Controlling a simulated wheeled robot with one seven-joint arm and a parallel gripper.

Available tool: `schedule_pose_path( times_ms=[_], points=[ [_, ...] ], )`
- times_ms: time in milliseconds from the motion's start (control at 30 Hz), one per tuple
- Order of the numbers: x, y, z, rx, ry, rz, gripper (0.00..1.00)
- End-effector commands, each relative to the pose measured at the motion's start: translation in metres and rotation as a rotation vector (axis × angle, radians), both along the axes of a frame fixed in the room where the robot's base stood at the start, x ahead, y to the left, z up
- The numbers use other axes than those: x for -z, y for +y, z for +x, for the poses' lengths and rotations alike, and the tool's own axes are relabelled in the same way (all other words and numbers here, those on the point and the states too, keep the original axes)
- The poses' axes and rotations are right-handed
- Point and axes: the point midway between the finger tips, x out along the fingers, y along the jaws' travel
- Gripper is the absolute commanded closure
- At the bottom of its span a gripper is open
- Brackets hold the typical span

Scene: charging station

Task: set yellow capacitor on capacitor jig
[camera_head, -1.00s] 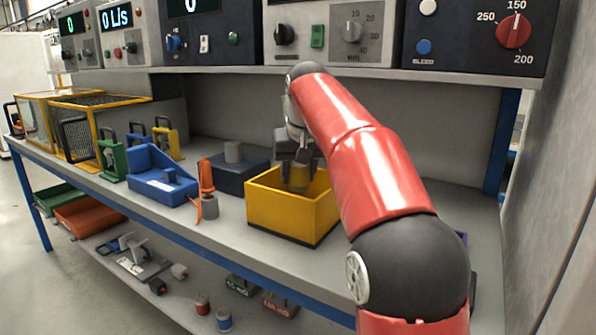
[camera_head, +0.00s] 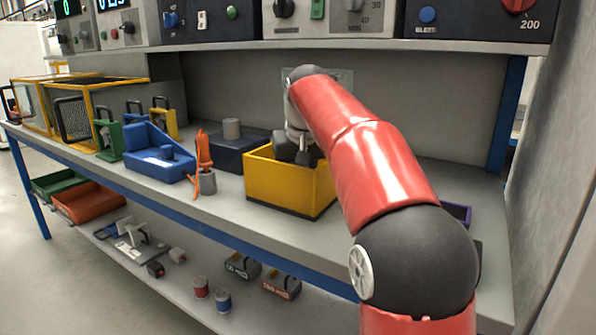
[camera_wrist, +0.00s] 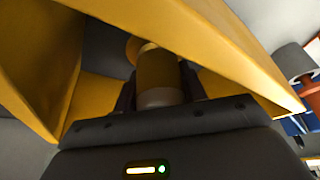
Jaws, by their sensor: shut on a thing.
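The yellow capacitor (camera_wrist: 160,72) is a short cylinder with a pale band, seen between my fingers in the wrist view. My gripper (camera_wrist: 157,88) is shut on it, with one dark finger on each side. In the head view my gripper (camera_head: 297,158) reaches down inside the yellow bin (camera_head: 280,193), and the bin's front wall hides the fingertips and the capacitor. The bin's yellow walls (camera_wrist: 40,75) surround the gripper in the wrist view. I cannot tell for sure which fixture is the capacitor jig; a blue angled fixture (camera_head: 143,137) stands left of the bin.
A dark block (camera_head: 238,157) bearing a grey cylinder (camera_head: 231,129) stands just left of the bin. An orange-handled tool (camera_head: 204,150) and another grey cylinder (camera_head: 207,182) are in front of it. The instrument shelf (camera_head: 330,45) overhangs the bench. Green and yellow clamps stand farther left.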

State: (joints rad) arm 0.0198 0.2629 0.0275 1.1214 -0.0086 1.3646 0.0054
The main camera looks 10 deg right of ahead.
Motion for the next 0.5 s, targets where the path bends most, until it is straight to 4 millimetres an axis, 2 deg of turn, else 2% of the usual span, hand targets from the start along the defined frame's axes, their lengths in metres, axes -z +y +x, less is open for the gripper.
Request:
schedule_pose_path(
  times_ms=[367, 400, 500],
  points=[
    [0.0015, 0.0, 0.0001, 0.0, -0.001, 0.0, 0.83],
    [0.0015, 0.0, 0.0001, 0.0, -0.001, 0.0, 0.54],
    [0.0015, 0.0, 0.0001, 0.0, -0.001, 0.0, 0.41]
  ],
)
